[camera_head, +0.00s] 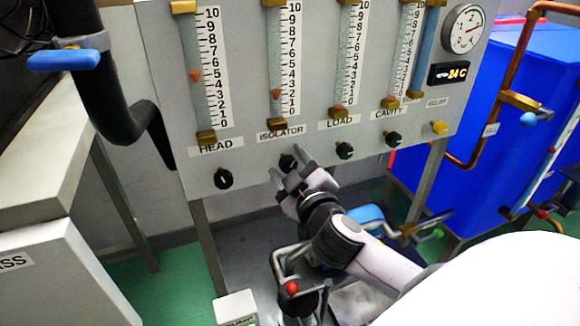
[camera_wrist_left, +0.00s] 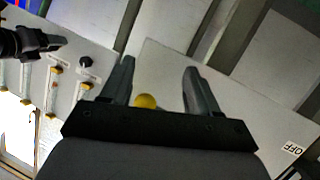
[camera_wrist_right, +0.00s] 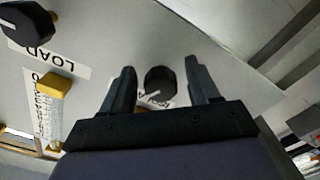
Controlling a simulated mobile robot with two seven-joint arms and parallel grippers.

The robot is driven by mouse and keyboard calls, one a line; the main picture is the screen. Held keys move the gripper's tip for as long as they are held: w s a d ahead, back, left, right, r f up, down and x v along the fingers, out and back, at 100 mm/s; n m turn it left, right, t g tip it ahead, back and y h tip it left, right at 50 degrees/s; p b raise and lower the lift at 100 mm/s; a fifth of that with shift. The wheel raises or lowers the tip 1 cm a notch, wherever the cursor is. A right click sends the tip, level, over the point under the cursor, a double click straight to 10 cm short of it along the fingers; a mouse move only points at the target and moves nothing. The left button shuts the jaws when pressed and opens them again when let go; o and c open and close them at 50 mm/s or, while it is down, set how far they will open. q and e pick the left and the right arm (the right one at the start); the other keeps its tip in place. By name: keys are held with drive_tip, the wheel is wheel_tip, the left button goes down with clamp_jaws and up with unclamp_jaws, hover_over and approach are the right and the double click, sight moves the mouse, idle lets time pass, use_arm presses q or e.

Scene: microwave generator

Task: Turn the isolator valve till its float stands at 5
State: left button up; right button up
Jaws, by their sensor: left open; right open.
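The isolator valve (camera_head: 288,162) is a black knob under the ISOLATOR label (camera_head: 282,131) on the grey panel. Its gauge float (camera_head: 275,94), small and orange-red, stands near 2. My right gripper (camera_head: 286,161) is open at the isolator knob. In the right wrist view, the black knob (camera_wrist_right: 160,81) with a white pointer mark appears between the spread fingers, its label partly hidden; contact cannot be told. My left gripper (camera_wrist_left: 159,78) is open, seen in the left wrist view, with a yellow ball-like part (camera_wrist_left: 145,101) between its fingers in the picture.
The head knob (camera_head: 223,178) is left of the isolator knob, and the load knob (camera_head: 345,150) and cavity knob (camera_head: 393,138) are right. A yellow knob (camera_head: 439,128) is farther right. Pipes with a red knob (camera_head: 291,287) stand below my right arm. A blue tank (camera_head: 480,110) is at right.

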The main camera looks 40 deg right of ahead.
drive_tip(key=c, duration=1)
use_arm(q)
drive_tip(key=shift+r, duration=0.15)
use_arm(e)
drive_tip(key=shift+n+p, duration=0.4)
drive_tip(key=shift+p, duration=0.15)
drive_tip(key=shift+n, duration=0.3)
drive_tip(key=shift+r+n+p, duration=0.1)
drive_tip(key=shift+n+p, duration=0.2)
drive_tip(key=shift+p, duration=0.3)
drive_tip(key=n+p, duration=0.2)
drive_tip(key=n, duration=0.1)
drive_tip(key=shift+d, duration=0.1)
use_arm(q)
drive_tip(key=shift+s+a+r+g+y+p, duration=0.15)
drive_tip(key=shift+a+y+p, duration=0.1)
drive_tip(key=shift+a+y, duration=0.1)
drive_tip(key=shift+s+a+r+g+y+p, duration=0.1)
drive_tip(key=shift+a+r+g+y+p, duration=0.05)
drive_tip(key=shift+a+y+p, duration=0.15)
use_arm(e)
drive_tip(key=shift+n, duration=0.5)
drive_tip(key=shift+f, duration=0.2)
